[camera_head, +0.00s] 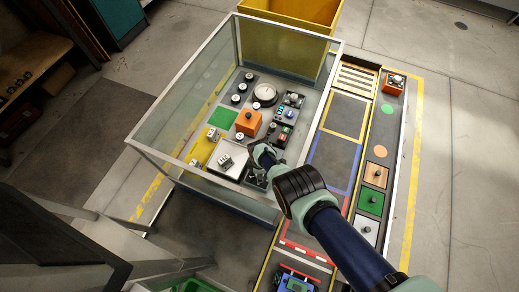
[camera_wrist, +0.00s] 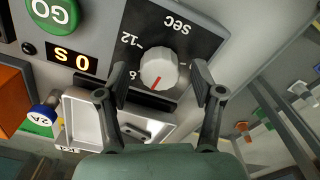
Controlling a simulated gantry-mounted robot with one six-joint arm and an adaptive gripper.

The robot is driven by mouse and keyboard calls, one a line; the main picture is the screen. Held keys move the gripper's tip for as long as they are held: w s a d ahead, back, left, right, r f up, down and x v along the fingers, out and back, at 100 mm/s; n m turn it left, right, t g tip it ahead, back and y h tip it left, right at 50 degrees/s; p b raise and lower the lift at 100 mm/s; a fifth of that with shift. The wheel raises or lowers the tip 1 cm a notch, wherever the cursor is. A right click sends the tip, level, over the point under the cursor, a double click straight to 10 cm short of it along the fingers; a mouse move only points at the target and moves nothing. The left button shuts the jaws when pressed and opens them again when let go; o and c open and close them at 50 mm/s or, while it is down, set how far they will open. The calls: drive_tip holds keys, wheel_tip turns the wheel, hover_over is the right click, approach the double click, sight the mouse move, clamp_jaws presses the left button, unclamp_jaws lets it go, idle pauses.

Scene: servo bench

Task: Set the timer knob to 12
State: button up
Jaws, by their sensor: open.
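The timer knob (camera_wrist: 159,68) is a white fluted dial with a red pointer line, on a black plate marked "SEC" (camera_wrist: 176,24). In the wrist view the red line points down and slightly left, away from the "12" mark (camera_wrist: 131,40) at upper left. Another numeral shows at lower left, partly hidden. My gripper (camera_wrist: 159,80) is open, one finger on each side of the knob, with visible gaps. In the head view my gripper (camera_head: 262,158) is low over the bench's right side and hides the knob.
A green GO button (camera_wrist: 53,12), an orange block (camera_wrist: 12,95) and a light tray (camera_wrist: 85,118) lie left of the knob. In the head view glass walls (camera_head: 182,85) with a metal frame surround the bench, and an orange box (camera_head: 249,122) stands inside.

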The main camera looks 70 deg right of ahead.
drive_tip(key=c, duration=1.1)
drive_tip(key=shift+c, duration=0.2)
drive_tip(key=shift+m, duration=0.5)
drive_tip(key=m, duration=0.3)
drive_tip(key=shift+m, duration=0.4)
drive_tip(key=shift+m+b, duration=0.4)
drive_tip(key=shift+m, duration=1.8)
drive_tip(key=o, duration=1.1)
drive_tip(key=shift+o, duration=0.2)
drive_tip(key=shift+r, duration=0.1)
